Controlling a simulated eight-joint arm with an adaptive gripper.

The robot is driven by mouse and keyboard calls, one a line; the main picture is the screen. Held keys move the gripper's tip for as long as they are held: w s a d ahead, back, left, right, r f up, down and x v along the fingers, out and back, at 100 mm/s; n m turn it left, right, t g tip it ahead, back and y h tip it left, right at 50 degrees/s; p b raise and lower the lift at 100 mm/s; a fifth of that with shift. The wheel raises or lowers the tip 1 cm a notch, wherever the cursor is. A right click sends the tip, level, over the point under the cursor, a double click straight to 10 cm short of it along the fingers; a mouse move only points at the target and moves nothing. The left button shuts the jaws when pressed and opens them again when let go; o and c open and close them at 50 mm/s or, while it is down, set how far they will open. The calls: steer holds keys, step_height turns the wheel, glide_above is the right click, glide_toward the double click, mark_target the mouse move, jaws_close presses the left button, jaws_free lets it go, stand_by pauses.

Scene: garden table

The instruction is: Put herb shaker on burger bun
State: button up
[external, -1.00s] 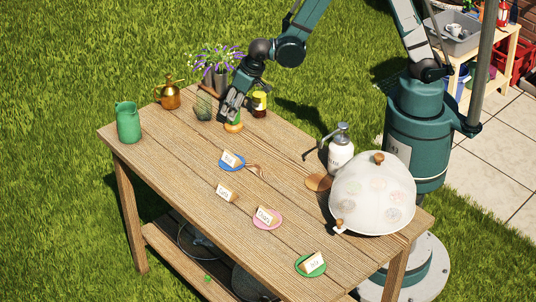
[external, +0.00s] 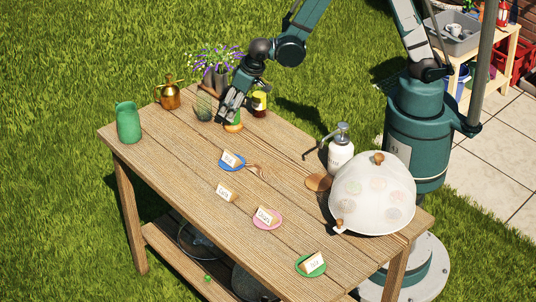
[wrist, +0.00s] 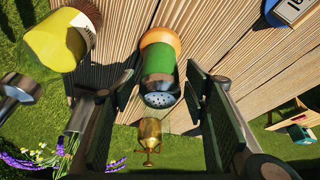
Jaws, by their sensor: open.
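The herb shaker (wrist: 158,72) is green with a perforated metal top. In the wrist view it lies between the two fingers of my gripper (wrist: 158,112), which are spread apart with gaps on both sides. A rounded orange-brown piece (wrist: 160,39) is at the shaker's lower end. I cannot tell whether this is the burger bun or the shaker's own base. In the external view the shaker (external: 237,115) stands upright near the table's far end, partly hidden by my gripper (external: 229,112). No other burger bun is clearly recognisable.
A yellow bottle (external: 260,99), a glass (external: 203,107) and a flower pot (external: 214,78) stand close to my gripper. A brass can (external: 170,97) and green pitcher (external: 128,122) are farther left. Small cards, a siphon bottle (external: 340,155) and a mesh dome (external: 372,195) occupy the nearer table.

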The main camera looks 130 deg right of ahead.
steer(key=p+v, duration=0.1)
steer(key=v, duration=1.1)
steer(key=shift+f, duration=0.1)
stand_by(0.9)
steer(key=w+a+r+n+t, duration=0.1)
steer(key=a+r+n, duration=0.1)
steer(key=a+r, duration=0.35)
steer(key=w+a+r+n+t+y, duration=0.1)
steer(key=a+r+n, duration=0.1)
steer(key=a, duration=0.7)
steer(key=a+r+n+t, duration=0.1)
steer(key=a+r+n, duration=0.1)
steer(key=a+r, duration=0.35)
steer(key=s+a+r+n+t+y, duration=0.1)
steer(key=s+a+r+n, duration=0.1)
steer(key=a, duration=1)
steer(key=s+a+r+n+t+y, duration=0.1)
steer(key=s+a+n, duration=0.4)
steer(key=a, duration=0.7)
steer(key=shift+s+a+r+y, duration=0.3)
steer(key=shift+s+r+y, duration=0.35)
steer(key=shift+s, duration=0.55)
